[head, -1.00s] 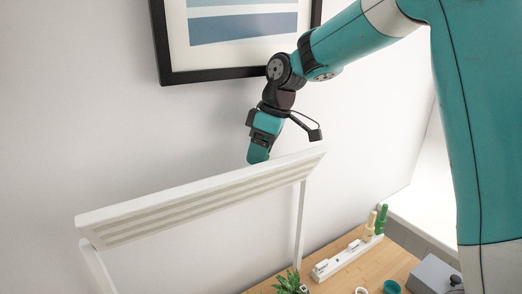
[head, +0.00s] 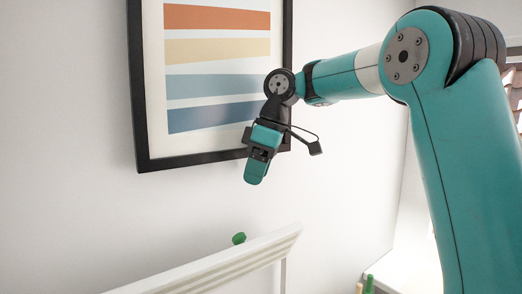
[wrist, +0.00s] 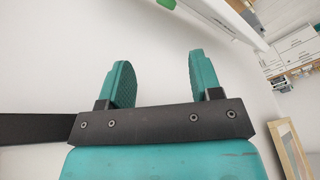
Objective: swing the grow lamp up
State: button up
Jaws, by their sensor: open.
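The grow lamp is a long white panel (head: 215,270) with a striped underside, low in the head view. It slopes up to the right, and its left part is cut off by the bottom edge. A green knob (head: 239,238) shows just above its upper edge. My gripper (head: 256,182) hangs pointing down above the knob, apart from it. In the wrist view my gripper (wrist: 160,80) is open, with nothing between its two teal fingers. The white lamp panel (wrist: 232,18) crosses the top of that view beyond the fingertips.
A black-framed picture (head: 139,100) with coloured stripes hangs on the wall behind my gripper. Light-coloured boxes (wrist: 295,45) and a wooden frame (wrist: 291,150) show at the right of the wrist view. Green and tan upright items (head: 369,284) stand at bottom right.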

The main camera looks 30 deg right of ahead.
jog(key=shift+p+v, duration=0.65)
jog(key=shift+v, duration=0.9)
